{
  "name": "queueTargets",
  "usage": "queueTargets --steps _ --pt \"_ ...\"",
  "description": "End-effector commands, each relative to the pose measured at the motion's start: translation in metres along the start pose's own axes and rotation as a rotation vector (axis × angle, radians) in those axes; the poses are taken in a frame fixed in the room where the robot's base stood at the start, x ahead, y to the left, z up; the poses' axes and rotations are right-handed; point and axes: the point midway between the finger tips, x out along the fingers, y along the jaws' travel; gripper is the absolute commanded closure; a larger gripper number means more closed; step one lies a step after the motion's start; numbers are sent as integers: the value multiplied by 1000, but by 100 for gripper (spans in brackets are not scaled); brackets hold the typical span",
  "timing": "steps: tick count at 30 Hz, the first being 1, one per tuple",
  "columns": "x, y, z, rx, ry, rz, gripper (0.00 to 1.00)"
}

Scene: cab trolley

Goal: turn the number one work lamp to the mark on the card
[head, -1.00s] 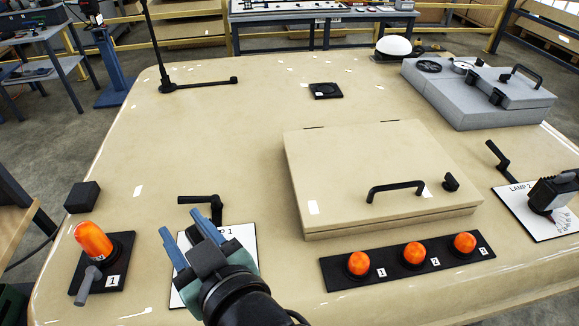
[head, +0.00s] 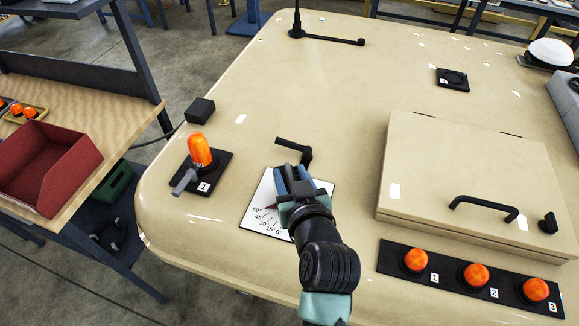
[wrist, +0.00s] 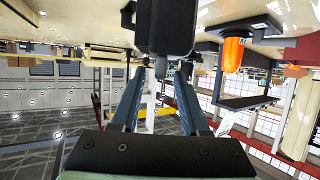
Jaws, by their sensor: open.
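The number one work lamp shows in the head view as a black bent arm (head: 296,148) behind my gripper; its head is hidden there. In the wrist view a black block, apparently the lamp head (wrist: 166,25), sits at top centre, by the fingertips. I cannot tell whether they touch it. The white card (head: 262,218) lies under my gripper, with a scale from 0 to 60 at its front left. A small red mark (head: 271,207) shows near the upper numbers. My gripper (head: 291,172) is open above the card; its two fingers also show apart in the wrist view (wrist: 160,75).
An orange beacon on a black base (head: 201,152) stands left of the card, with a black box (head: 200,110) behind it. A beige lidded panel (head: 470,185) and a strip of orange lights (head: 445,270) lie right. A red bin (head: 48,165) sits on the left bench.

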Motion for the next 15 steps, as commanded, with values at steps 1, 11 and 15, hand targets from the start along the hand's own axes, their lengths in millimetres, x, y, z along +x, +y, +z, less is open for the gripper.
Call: queueTargets --steps 1,11,15 --pt "6 0 -1 -1 0 0 55" --pt "20 0 0 0 1 1 55" --pt "20 0 0 0 1 1 55"
